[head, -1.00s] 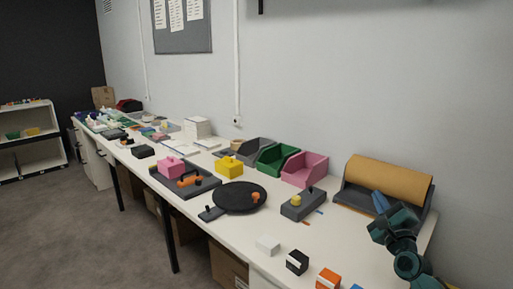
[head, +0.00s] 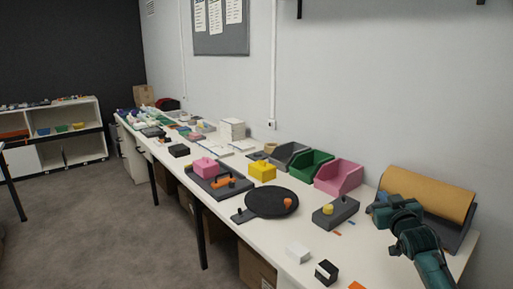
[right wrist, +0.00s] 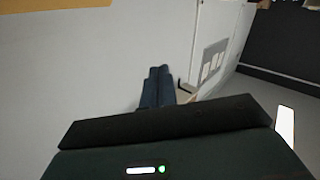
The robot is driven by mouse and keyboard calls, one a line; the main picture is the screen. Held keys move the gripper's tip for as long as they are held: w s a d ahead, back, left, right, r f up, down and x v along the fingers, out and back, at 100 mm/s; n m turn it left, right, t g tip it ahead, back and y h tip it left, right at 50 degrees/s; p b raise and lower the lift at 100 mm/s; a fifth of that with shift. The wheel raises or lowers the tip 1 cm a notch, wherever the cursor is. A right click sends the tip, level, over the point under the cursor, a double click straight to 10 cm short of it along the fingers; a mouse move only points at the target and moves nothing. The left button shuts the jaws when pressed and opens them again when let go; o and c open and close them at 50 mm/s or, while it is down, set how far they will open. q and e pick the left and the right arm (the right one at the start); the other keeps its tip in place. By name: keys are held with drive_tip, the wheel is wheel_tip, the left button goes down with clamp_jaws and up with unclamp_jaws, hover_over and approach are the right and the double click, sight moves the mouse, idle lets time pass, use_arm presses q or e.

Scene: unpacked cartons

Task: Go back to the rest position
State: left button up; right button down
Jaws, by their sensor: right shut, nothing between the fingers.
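My right arm comes in at the right edge of the head view, above the right end of the white table. Its gripper (head: 371,209) is in front of the brown roll (head: 432,192), apart from the objects on the table as far as I can tell. In the right wrist view the two dark fingers (right wrist: 158,71) lie together, shut and empty, with the plain wall behind them. My left gripper is not in view.
The long white table (head: 275,232) carries a black round pan (head: 268,203), a grey block with a yellow knob (head: 335,213), a pink bin (head: 338,178), a green bin (head: 309,166) and small blocks near the front edge. Open floor (head: 100,225) lies to the left.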

drive_tip(key=s+a+f+n+g+y, duration=0.1)
drive_tip(key=s+a+f, duration=0.2)
drive_tip(key=s+f, duration=0.2)
drive_tip(key=s+a+f+g, duration=0.1)
drive_tip(key=s+a+f, duration=0.3)
drive_tip(key=f, duration=0.3)
drive_tip(key=s+a+f+n+g+y, duration=0.1)
drive_tip(key=s+a+f, duration=0.2)
drive_tip(key=s+f, duration=0.3)
drive_tip(key=shift+a+f+n+y, duration=0.3)
drive_tip(key=shift+a+f, duration=0.05)
drive_tip(key=shift+f, duration=0.2)
drive_tip(key=s+a+f+g+y, duration=0.1)
drive_tip(key=s+a, duration=0.4)
drive_tip(key=s, duration=0.7)
drive_tip(key=s+a+f+m+g+y, duration=0.1)
drive_tip(key=s+a+f, duration=0.4)
drive_tip(key=s, duration=0.7)
drive_tip(key=shift+s+a+f+g, duration=0.15)
drive_tip(key=shift+s+f+g, duration=0.2)
drive_tip(key=shift+f+g, duration=0.5)
